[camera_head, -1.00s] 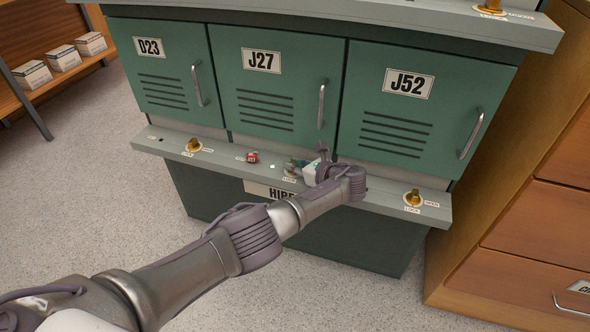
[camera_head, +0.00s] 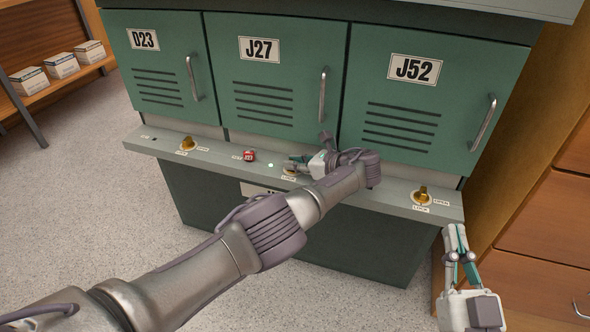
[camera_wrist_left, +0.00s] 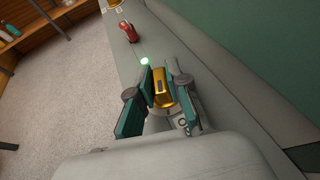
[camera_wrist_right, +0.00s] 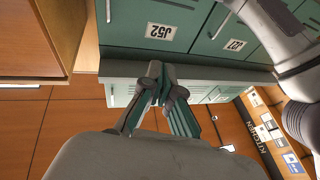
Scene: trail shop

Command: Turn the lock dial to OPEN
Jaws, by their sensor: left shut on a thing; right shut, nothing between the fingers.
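The gold lock dial (camera_wrist_left: 162,92) on the grey ledge under locker J27 (camera_head: 261,90) sits between the fingers of my left gripper (camera_head: 290,164) in the left wrist view. The gripper is shut on it. In the head view, my gripper mostly hides this dial and its labels; part of a LOCK label shows. I cannot tell which label the dial points to. A small green light (camera_head: 271,165) glows on the ledge beside the dial. My right gripper (camera_head: 456,233) is shut and empty, low at the right, apart from the ledge.
Other gold dials stand on the ledge under D23 (camera_head: 187,144) and J52 (camera_head: 423,194). A small red object (camera_head: 249,155) sits on the ledge left of the held dial. Locker handles (camera_head: 323,95) project above the ledge. A wooden drawer cabinet (camera_head: 545,215) stands at the right.

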